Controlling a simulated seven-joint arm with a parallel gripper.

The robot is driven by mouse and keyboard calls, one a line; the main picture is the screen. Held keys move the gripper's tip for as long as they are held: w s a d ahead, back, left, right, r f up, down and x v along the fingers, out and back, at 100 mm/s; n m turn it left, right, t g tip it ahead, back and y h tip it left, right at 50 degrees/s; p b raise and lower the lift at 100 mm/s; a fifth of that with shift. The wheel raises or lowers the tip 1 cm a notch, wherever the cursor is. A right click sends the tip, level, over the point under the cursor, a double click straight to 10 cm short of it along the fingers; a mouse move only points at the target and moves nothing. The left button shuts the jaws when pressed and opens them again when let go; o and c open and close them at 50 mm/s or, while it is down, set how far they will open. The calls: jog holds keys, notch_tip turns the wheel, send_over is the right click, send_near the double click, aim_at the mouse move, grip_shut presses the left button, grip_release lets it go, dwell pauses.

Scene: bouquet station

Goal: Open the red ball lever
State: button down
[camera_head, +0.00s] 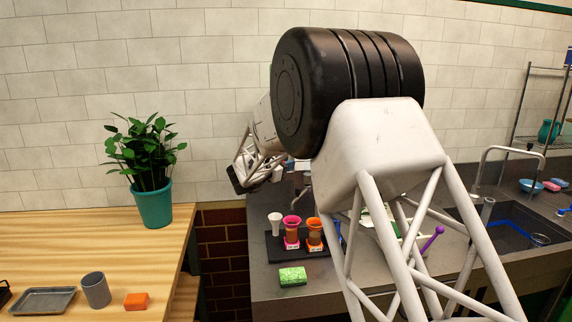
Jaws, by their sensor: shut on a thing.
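I cannot make out my gripper. The far part of my arm reaches back behind my large black joint, which fills the middle of the view, and the arm's end is not clear there. I see no lever with a red ball that I can be sure of. A small dark reddish knob (530,146) shows by the tap (508,152) over the sink at the right; it is too small to tell what it is. What my gripper touches is hidden.
A black rack (274,250) with white, pink and orange cups stands on the grey counter (262,292), behind a green sponge (292,277). A purple ball-ended tool (432,240) lies near my arm's lattice. A potted plant (153,205) stands on the wooden table (60,240) at the left.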

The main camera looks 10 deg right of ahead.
jog(key=shift+s, duration=0.1)
jog(key=shift+s+f+m+t+h, duration=0.15)
jog(key=shift+s+f+m+h, duration=0.35)
jog(key=shift+m, duration=0.45)
jog(key=shift+s+f+m+t+h, duration=0.25)
jog(key=shift+f+m+h, duration=0.25)
jog(key=shift+m, duration=0.5)
jog(key=shift+s+f+m+t+h, duration=0.1)
jog(key=shift+s+f+m+h, duration=0.45)
jog(key=shift+m, duration=0.4)
jog(key=shift+r, duration=0.1)
jog(key=c, duration=0.9)
grip_release()
jog(key=v, duration=0.7)
jog(key=shift+a, duration=0.3)
jog(key=shift+s, duration=0.1)
